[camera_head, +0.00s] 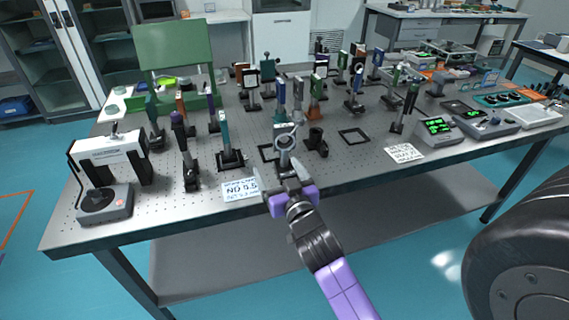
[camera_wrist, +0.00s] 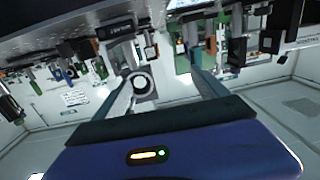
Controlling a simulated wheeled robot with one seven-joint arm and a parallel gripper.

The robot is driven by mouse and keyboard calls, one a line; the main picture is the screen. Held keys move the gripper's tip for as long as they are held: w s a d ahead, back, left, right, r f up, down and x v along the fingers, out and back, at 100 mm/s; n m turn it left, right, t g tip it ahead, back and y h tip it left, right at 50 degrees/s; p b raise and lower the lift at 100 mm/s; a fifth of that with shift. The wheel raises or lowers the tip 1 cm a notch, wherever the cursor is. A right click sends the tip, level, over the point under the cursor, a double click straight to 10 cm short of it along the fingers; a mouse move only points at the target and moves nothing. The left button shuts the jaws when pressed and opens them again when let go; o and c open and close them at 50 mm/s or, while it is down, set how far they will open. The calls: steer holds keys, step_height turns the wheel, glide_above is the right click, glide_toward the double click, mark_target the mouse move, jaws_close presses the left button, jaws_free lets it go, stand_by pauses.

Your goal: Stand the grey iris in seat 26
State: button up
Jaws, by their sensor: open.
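A grey ring-shaped iris (camera_head: 285,139) stands upright on its mount near the front middle of the table. It also shows in the wrist view (camera_wrist: 139,83), between the fingers and nearer the left one. My gripper (camera_head: 287,172) is open and reaches over the table's front edge, with its fingers just in front of the iris mount. I cannot tell if a finger touches it. Two square black frames lie on the table, one (camera_head: 263,158) just left of the iris, the other (camera_head: 353,136) to its right. No seat number is legible, so I cannot tell which is seat 26.
A short black holder (camera_head: 316,142) stands close right of the iris. Several posted optics crowd the table (camera_head: 330,170) behind and left, including a teal one (camera_head: 225,135). White label cards lie front left (camera_head: 241,189) and right (camera_head: 404,152). Bare tabletop lies between the right frame and the front edge.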

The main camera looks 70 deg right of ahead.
mark_target(285, 137)
steer(key=shift+m+g+h, duration=0.7)
steer(key=shift+m+h, duration=0.1)
steer(key=shift+h, duration=0.1)
steer(key=d+r, duration=0.1)
steer(key=d, duration=0.1)
steer(key=d+r, duration=0.1)
steer(key=d, duration=0.1)
steer(key=d+r, duration=0.1)
steer(key=d, duration=0.1)
steer(key=shift+s, duration=0.2)
steer(key=x, duration=0.2)
steer(key=p+x, duration=0.1)
steer(key=x, duration=0.1)
steer(key=r+p+x, duration=0.1)
steer(key=x, duration=0.1)
steer(key=shift+w+d, duration=0.2)
steer(key=shift+d, duration=0.05)
steer(key=shift+w+d+f, duration=0.2)
steer(key=shift+w+d, duration=0.15)
steer(key=shift+d, duration=0.1)
jaws_close()
steer(key=shift+r, duration=0.1)
